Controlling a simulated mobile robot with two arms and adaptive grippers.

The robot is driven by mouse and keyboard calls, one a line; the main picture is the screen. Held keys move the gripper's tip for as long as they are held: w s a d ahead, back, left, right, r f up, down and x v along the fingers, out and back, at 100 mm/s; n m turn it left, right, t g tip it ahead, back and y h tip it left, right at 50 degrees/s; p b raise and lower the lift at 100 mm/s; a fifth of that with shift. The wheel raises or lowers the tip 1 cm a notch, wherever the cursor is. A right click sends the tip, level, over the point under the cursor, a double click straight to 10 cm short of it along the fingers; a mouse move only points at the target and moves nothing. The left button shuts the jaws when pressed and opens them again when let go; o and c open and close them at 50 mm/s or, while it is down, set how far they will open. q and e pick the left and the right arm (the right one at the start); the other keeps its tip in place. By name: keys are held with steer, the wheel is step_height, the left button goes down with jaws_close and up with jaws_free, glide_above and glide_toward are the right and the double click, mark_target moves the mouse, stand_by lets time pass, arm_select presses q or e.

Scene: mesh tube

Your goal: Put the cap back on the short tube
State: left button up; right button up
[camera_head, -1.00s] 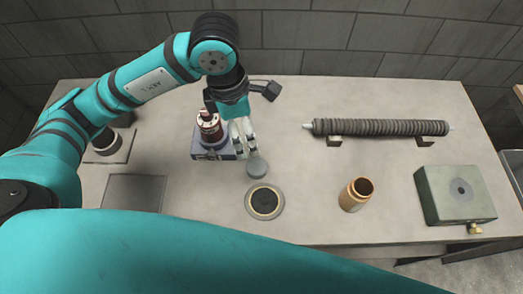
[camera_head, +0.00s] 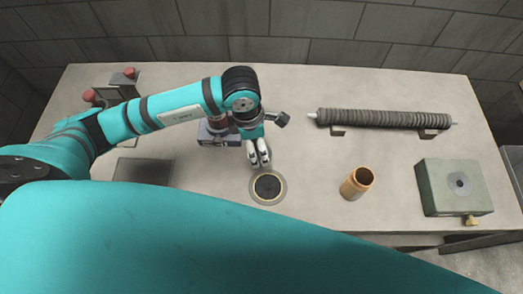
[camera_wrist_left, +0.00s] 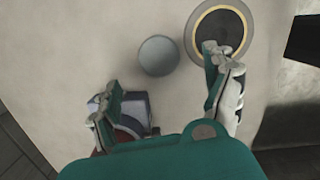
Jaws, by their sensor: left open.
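A short, open-topped orange-brown tube (camera_head: 357,184) stands on the table, right of centre. A smooth grey round piece that looks like the cap (camera_wrist_left: 158,56) lies on the table in the left wrist view. In the head view it is hidden by the gripper. My left gripper (camera_head: 259,160) points down above that spot. In the left wrist view its fingers (camera_wrist_left: 163,78) are spread wide with nothing between them, and the grey piece shows beyond them, apart from both. My right gripper is not in view.
A dark disc with a gold ring (camera_head: 268,188) lies just in front of the left gripper. A grey-purple block device (camera_head: 218,138) stands close behind-left. A long ribbed tube (camera_head: 383,118) rests on supports at the back right. A green box (camera_head: 453,188) stands far right.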

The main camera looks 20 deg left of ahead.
arm_select(q)
steer(key=shift+f, duration=0.15)
steer(key=shift+d+f, duration=0.1)
steer(key=f, duration=0.1)
steer(key=f+p, duration=0.1)
steer(key=f, duration=0.1)
steer(key=f+p, duration=0.1)
steer(key=shift+w+d+f, duration=0.2)
steer(key=shift+w+d, duration=0.05)
steer(key=shift+d, duration=0.15)
steer(key=shift+f, duration=0.25)
steer(key=c, duration=0.8)
